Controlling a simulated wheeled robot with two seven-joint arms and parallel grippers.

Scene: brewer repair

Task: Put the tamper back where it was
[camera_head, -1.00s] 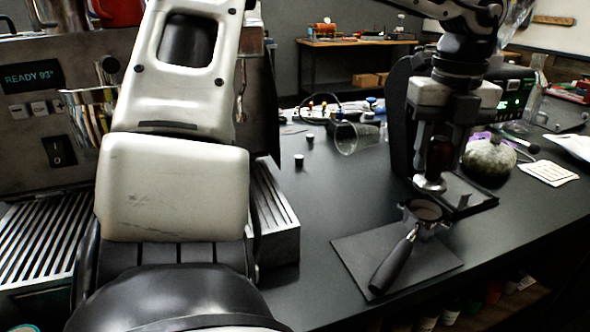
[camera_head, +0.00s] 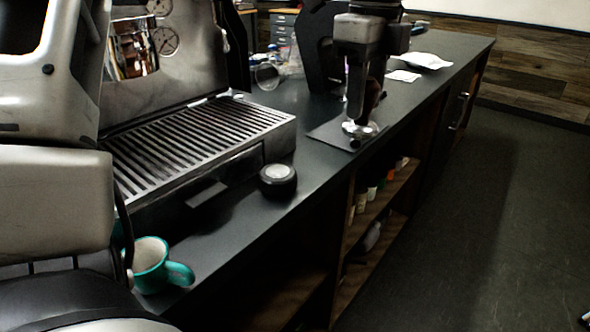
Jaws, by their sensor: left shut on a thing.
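The tamper has a dark brown handle and a shiny round metal base (camera_head: 360,129). My left gripper (camera_head: 366,92), at the end of the arm that reaches over from above, is shut on the tamper's handle and holds it upright. The base appears over or at a dark mat (camera_head: 325,134) near the counter's front edge; I cannot tell whether it touches anything. A small dark round end shows just below the base, perhaps of the portafilter handle; the rest of the portafilter is hidden or too small to make out. My right gripper is out of view.
The espresso machine's slatted drip tray (camera_head: 200,145) fills the left middle. A black round puck (camera_head: 278,179) and a teal mug (camera_head: 152,264) stand near the front edge. A black grinder (camera_head: 318,50), a tipped clear cup (camera_head: 268,76) and white papers (camera_head: 428,61) are farther back.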

